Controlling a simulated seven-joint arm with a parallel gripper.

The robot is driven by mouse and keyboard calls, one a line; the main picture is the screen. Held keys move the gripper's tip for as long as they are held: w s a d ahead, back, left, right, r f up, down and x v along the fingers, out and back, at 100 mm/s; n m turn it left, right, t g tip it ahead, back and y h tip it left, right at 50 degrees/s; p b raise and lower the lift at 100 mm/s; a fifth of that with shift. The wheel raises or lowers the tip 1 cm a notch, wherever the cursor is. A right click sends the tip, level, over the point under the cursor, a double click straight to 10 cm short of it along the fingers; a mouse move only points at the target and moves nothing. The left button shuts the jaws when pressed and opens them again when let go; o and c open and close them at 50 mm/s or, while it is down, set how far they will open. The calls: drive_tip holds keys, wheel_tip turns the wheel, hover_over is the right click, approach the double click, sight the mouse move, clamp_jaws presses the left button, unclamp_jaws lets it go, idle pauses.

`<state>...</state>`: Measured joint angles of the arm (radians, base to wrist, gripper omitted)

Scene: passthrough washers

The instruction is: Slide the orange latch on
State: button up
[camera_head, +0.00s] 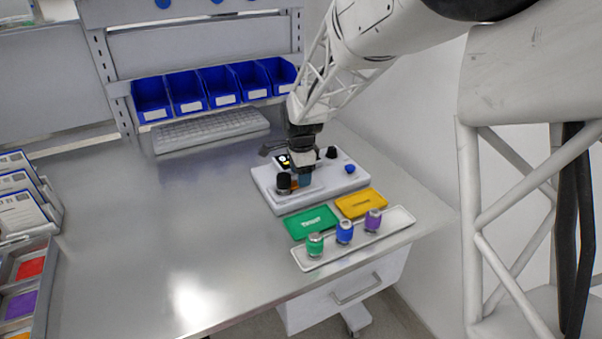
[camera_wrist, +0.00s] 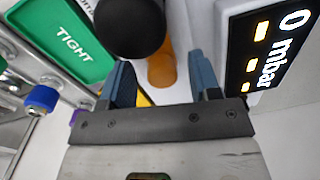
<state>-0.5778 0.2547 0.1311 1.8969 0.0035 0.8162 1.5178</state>
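The orange latch (camera_wrist: 162,70) shows in the wrist view as a rounded orange piece, partly hidden behind a black round knob (camera_wrist: 130,25). My gripper (camera_wrist: 160,64) has its two blue-grey fingers apart, one on each side of the orange piece in the picture. I cannot tell whether they touch it. In the head view my gripper (camera_head: 304,178) is low over the white device (camera_head: 325,190), right of its front black knob (camera_head: 284,181). Only a small bit of orange (camera_head: 294,186) shows there, between knob and finger.
A display reading 0 mbar (camera_wrist: 275,45) is close to the right finger in the wrist view. A green TIGHT tray (camera_head: 313,222), a yellow tray (camera_head: 360,203) and a white tray with green, blue and purple fittings (camera_head: 344,232) lie in front.

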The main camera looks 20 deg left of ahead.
drive_tip(key=shift+r, duration=0.1)
drive_tip(key=shift+s+d+r, duration=0.1)
drive_tip(key=shift+r, duration=3.7)
